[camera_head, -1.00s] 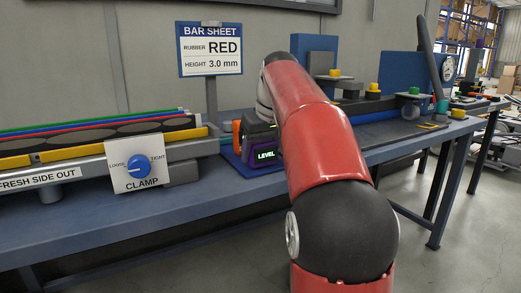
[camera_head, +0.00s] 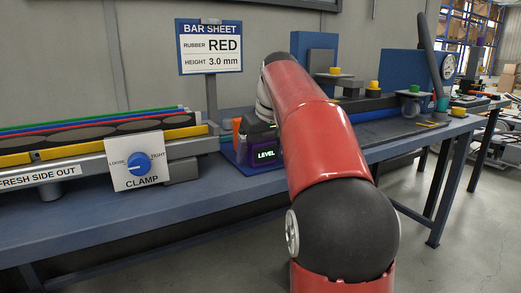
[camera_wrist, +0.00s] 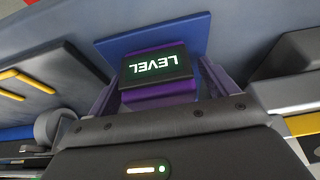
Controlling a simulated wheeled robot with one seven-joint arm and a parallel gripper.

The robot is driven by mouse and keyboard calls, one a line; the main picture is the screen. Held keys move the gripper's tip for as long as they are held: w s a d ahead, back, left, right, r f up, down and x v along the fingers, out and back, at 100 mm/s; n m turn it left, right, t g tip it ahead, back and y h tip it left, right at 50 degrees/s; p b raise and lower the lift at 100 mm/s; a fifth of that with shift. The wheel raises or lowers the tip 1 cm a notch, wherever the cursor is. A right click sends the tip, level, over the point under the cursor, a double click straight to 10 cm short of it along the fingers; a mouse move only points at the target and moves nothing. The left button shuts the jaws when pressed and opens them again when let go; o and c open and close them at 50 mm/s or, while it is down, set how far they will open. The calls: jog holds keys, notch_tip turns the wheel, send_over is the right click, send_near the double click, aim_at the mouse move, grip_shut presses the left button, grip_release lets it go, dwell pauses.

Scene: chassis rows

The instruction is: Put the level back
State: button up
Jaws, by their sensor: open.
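The level (camera_head: 264,155) is a purple block with a dark, lit face reading LEVEL. It sits on a blue pad (camera_head: 238,160) on the bench, and my red arm partly covers it in the head view. In the wrist view the level (camera_wrist: 158,93) lies between the fingers of my gripper (camera_wrist: 162,75), on the blue pad (camera_wrist: 125,43). My gripper is open, with one purple finger on each side of the level. Whether the fingers touch it cannot be told. In the head view my arm mostly hides the gripper.
A rail with a clamp dial (camera_head: 138,163) and dark pads stands at the left. A bar sheet sign (camera_head: 209,47) rises behind. An orange part (camera_head: 237,128) is beside the level. Blue fixtures (camera_head: 410,75) and a grey lever stand at the right. The bench front (camera_head: 225,190) is clear.

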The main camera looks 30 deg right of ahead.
jog(key=p+v, duration=0.2)
jog(key=v, duration=0.5)
jog(key=shift+s+r, duration=0.2)
jog(key=shift+r, duration=0.15)
jog(key=s+a+f, duration=0.1)
jog(key=a, duration=0.1)
jog(key=s+a+f, duration=0.1)
jog(key=s+a, duration=0.2)
jog(key=a, duration=0.1)
jog(key=shift+s+f, duration=0.25)
jog(key=shift+f, duration=0.15)
jog(key=s+a+f, duration=0.5)
jog(key=s+f, duration=0.4)
jog(key=f, duration=0.1)
jog(key=s+a+f+t, duration=0.1)
jog(key=s+a+f, duration=0.3)
jog(key=s+f, duration=0.6)
jog(key=shift+a+f, duration=0.35)
jog(key=shift+f, duration=0.35)
jog(key=shift+s, duration=0.1)
